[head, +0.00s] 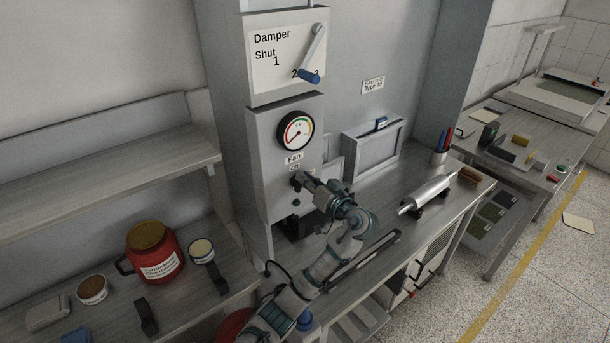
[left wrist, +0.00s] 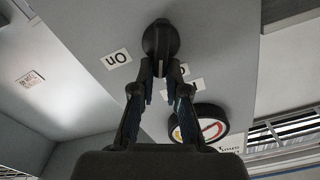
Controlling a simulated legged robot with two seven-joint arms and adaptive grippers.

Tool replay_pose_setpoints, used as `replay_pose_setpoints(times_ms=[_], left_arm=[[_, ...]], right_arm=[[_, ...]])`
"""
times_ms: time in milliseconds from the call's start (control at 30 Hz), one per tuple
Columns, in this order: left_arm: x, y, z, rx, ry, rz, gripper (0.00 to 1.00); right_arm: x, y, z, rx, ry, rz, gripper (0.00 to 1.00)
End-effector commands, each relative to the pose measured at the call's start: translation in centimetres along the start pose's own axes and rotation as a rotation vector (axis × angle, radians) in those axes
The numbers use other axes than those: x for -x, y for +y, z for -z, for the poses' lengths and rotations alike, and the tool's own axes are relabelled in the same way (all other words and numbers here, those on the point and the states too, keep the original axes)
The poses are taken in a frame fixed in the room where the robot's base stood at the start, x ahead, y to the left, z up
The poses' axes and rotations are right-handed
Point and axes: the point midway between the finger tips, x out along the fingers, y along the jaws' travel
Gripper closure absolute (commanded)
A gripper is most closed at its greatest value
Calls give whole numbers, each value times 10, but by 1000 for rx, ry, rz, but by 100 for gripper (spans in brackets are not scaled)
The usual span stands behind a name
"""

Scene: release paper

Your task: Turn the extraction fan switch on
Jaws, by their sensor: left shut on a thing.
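The fan switch is a black rotary knob on the front of the grey panel (head: 270,205), below the "Fan" label (head: 294,157) and the small "On" label (head: 295,168). The fingers partly hide the knob in the head view. My right gripper is in neither view.
A round gauge (head: 295,131) sits above the switch, and the damper lever (head: 313,55) is higher up. A red canister (head: 157,266) stands at lower left.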

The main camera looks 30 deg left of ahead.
Motion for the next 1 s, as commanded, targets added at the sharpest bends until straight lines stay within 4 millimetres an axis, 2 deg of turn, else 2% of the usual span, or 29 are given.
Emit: replay_pose_setpoints(times_ms=[1000], left_arm=[[2, 21, -10, -934, -3, -6, 100]], right_arm=[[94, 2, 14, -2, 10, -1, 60]])
